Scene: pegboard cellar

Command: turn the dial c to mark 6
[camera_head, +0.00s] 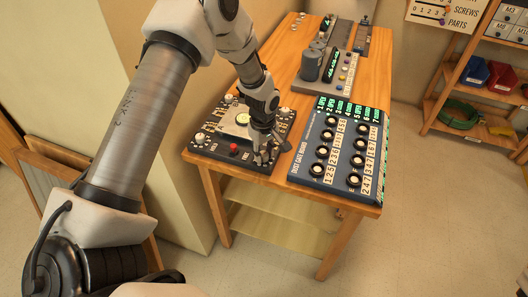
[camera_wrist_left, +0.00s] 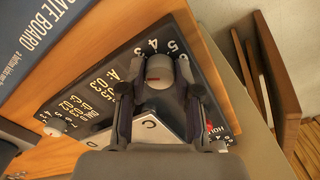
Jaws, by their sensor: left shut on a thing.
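My left gripper (camera_head: 262,152) reaches down over the front right corner of a black dial panel (camera_head: 215,152) on the wooden table. In the left wrist view, the left gripper (camera_wrist_left: 157,82) is shut on dial c, a grey knob (camera_wrist_left: 160,70) with a small red mark, one finger on each side. Numbers 3, 4 and 5 show on the scale beyond the knob. My right gripper is not in view.
A red button (camera_head: 234,148) and other knobs, including one at the left (camera_head: 199,138), sit on the same panel. A blue gate board (camera_head: 335,160) with several black knobs lies close on the right. A dark cylinder (camera_head: 311,65) stands farther back.

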